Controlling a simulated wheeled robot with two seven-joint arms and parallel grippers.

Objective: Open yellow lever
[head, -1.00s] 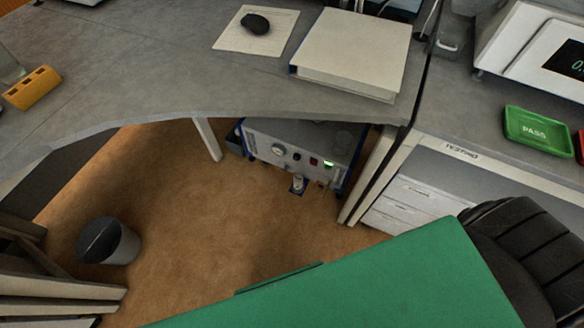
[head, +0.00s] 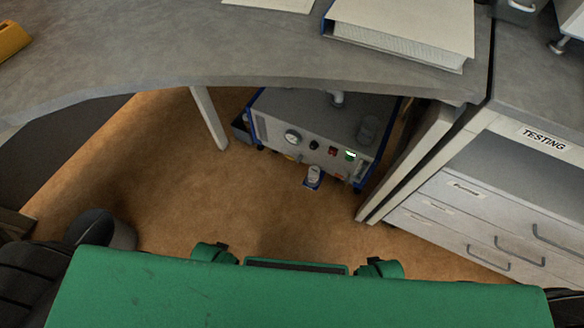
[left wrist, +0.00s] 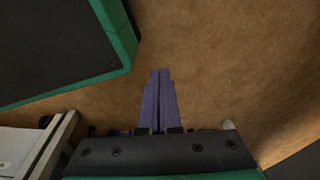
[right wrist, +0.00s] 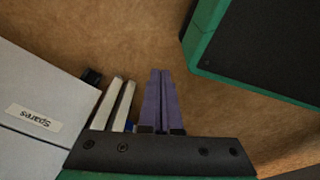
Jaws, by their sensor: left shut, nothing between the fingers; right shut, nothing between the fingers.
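A grey machine (head: 330,130) with blue edges stands on the floor under the desk in the head view. Its front has a round gauge (head: 292,137), dark knobs, a red switch (head: 333,151) and a lit green display (head: 351,156). A small metal fitting (head: 313,175) sticks out low at its front. I cannot clearly make out a yellow lever. My left gripper (left wrist: 160,73) is shut and empty over brown floor in the left wrist view. My right gripper (right wrist: 160,73) is shut and empty over floor in the right wrist view. Neither gripper shows in the head view.
The curved grey desk (head: 170,60) overhangs the machine, with a white binder (head: 400,25) on top. A desk leg (head: 209,118) stands left of the machine. White drawers (head: 470,215) stand at right. Open floor (head: 240,205) lies before the machine.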

